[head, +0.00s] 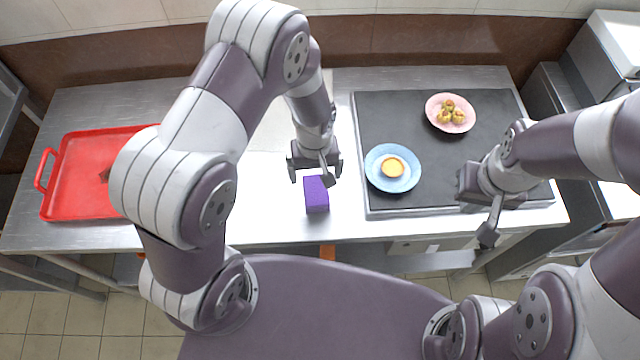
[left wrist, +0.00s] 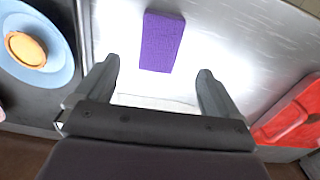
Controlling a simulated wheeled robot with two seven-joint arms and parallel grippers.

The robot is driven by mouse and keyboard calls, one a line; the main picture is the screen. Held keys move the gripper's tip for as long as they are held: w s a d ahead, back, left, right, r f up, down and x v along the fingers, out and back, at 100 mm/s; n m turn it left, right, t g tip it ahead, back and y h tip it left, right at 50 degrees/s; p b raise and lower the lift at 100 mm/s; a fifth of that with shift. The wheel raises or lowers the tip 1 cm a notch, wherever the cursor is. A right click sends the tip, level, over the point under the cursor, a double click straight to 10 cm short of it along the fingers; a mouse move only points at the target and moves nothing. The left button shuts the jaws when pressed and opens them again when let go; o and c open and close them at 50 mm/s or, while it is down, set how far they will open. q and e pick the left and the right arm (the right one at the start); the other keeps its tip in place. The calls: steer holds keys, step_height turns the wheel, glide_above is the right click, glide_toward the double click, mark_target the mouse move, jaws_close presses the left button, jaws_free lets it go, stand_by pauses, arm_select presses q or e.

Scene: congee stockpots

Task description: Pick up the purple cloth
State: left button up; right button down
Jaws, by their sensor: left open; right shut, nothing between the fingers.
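The purple cloth (head: 316,194) is a small block-like piece lying on the metal table, left of the dark griddle.
A red tray (head: 75,207) lies at the left of the table (head: 85,110). The dark griddle (head: 390,112) holds a blue plate (head: 376,172) with a round yellow item and a pink plate (head: 436,118) with several small pieces. Bare table surrounds the cloth.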

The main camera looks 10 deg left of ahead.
mark_target(316, 189)
arm_select(q)
step_height(316, 189, down, 9)
steer(key=shift+r+p, duration=0.1)
steer(key=shift+p, duration=0.75)
steer(key=shift+f, duration=0.45)
steer(key=c, duration=1.1)
